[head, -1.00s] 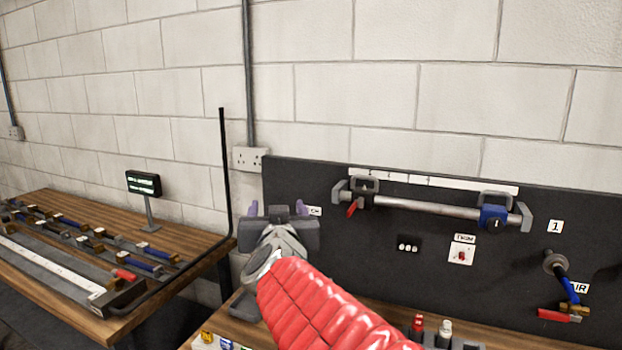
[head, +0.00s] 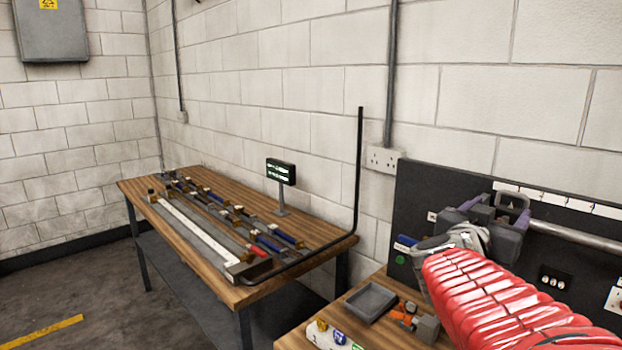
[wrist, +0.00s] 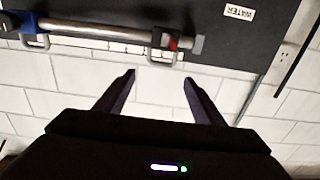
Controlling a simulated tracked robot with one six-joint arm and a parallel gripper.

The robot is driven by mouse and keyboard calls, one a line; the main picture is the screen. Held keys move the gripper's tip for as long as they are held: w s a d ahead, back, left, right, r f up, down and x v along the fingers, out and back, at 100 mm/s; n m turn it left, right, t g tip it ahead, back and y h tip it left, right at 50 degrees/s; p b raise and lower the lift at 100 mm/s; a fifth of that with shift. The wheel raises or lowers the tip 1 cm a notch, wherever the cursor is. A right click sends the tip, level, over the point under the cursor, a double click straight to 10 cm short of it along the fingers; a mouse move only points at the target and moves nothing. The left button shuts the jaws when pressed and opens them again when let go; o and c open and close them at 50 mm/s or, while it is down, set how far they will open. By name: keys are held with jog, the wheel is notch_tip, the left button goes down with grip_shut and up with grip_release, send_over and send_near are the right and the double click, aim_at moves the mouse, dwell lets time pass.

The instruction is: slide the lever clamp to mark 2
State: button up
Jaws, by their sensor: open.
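The lever clamp (head: 513,193) is near the left end of the wall board's rail. In the head view its grey loop handle shows, and my gripper hides much of the rest. In the wrist view the lever clamp (wrist: 157,38) shows its grey body, loop handle and red lever. My gripper (head: 490,211) is open and empty in front of the rail's left end. In the wrist view its fingertips (wrist: 159,77) are apart, with the clamp's handle just beyond them, apparently not touching. The white mark strip (head: 578,206) runs above the rail; its numbers are unreadable.
A blue clamp (wrist: 32,20) sits on the rail (wrist: 95,32) farther along. A WATER label (wrist: 238,12) is on the board. Below are a grey tray (head: 370,302) and orange item (head: 403,316). A bench (head: 330,250) with a bent black rod (head: 359,170) stands left.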

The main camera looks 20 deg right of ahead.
aim_at(514, 196)
jog(key=x, duration=1.3)
jog(key=shift+a, duration=0.1)
jog(key=shift+c, duration=0.7)
jog(key=c, duration=1.1)
jog(key=shift+s, duration=0.1)
